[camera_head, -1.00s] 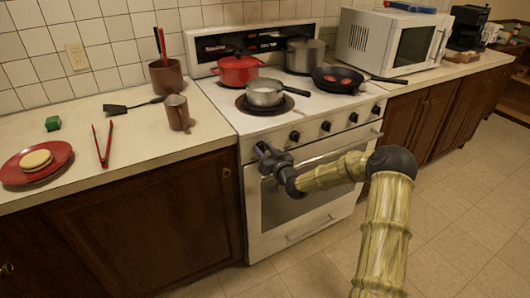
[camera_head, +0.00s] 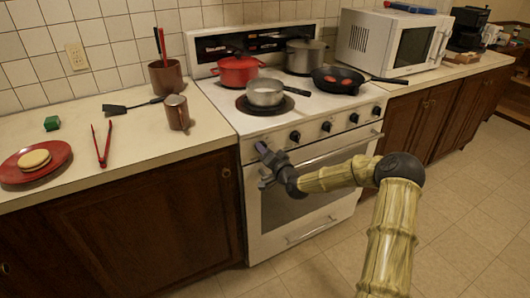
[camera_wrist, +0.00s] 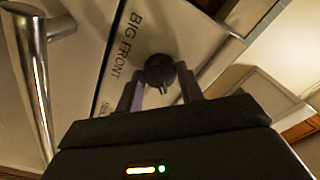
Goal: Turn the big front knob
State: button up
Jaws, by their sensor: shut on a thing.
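The white stove (camera_head: 285,190) has a row of black knobs on its front panel. My gripper (camera_head: 262,149) is at the left end of that row. In the wrist view a round black knob (camera_wrist: 160,71) sits beside the printed label "BIG FRONT" (camera_wrist: 127,45). The two fingers of my gripper (camera_wrist: 161,90) stand on either side of this knob and are shut on it. A small pale mark shows on the knob's edge facing the gripper. In the head view the gripper hides this knob.
The oven handle (camera_head: 335,155) runs just below the knobs, close to my gripper; it also shows in the wrist view (camera_wrist: 38,85). A small saucepan (camera_head: 265,93), a red pot (camera_head: 238,70), a grey pot (camera_head: 305,56) and a frying pan (camera_head: 338,86) stand on the stove.

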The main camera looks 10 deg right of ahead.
dwell(0.5)
jog(key=o, duration=1)
jog(key=shift+r, duration=0.1)
